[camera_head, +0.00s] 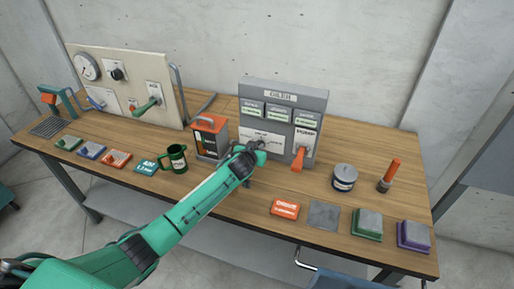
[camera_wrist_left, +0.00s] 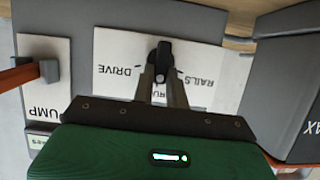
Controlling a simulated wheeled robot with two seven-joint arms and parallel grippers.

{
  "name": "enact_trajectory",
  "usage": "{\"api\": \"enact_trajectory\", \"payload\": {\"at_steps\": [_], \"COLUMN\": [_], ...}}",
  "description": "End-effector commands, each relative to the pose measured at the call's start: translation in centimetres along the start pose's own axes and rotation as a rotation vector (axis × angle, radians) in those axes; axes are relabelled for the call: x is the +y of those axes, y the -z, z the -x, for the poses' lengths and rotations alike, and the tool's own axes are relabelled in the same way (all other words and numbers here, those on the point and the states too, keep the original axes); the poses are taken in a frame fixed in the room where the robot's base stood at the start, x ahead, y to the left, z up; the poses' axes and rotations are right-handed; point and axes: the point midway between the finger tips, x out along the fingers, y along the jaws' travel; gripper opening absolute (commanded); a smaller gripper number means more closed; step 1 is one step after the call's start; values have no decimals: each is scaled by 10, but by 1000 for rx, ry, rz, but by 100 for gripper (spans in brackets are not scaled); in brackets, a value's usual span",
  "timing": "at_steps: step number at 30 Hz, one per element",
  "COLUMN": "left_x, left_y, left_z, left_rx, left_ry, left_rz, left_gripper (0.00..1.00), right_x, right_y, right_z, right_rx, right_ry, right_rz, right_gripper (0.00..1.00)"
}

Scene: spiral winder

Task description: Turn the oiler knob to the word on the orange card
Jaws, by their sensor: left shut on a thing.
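The grey oiler panel (camera_head: 315,97) stands at the back of the table. Its black oiler knob (camera_wrist_left: 160,50) is on a white plate (camera_wrist_left: 112,52) that shows upside down in the left wrist view. The words DRIVE and RAILS are on either side of the knob; a third word is partly hidden by the fingers. My left gripper (camera_wrist_left: 162,75) is shut on the knob; its exact pointing is hard to tell. The orange card (camera_head: 285,209) lies on the table in front of the panel; its small word looks like DRIVE. My right gripper is out of view.
A red-topped lantern-like box (camera_head: 209,137) and green mug (camera_head: 174,158) stand left. A round tin (camera_head: 344,178) and several coloured blocks are right.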

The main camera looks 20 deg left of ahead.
Motion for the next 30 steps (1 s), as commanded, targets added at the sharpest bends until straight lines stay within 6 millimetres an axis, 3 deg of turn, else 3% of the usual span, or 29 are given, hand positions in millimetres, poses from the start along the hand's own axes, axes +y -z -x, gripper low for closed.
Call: {"api": "enact_trajectory", "payload": {"at_steps": [14,30], "left_x": [8,17], "left_y": [-4,-11], "left_z": [-2,-5], "left_rx": [0,1], "left_ry": [120,316], "left_rz": [-288,-762], "left_gripper": [0,0], "right_x": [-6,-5], "right_y": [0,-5], "right_z": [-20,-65], "right_rx": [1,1], "right_ry": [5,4], "right_rz": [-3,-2], "right_gripper": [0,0]}}
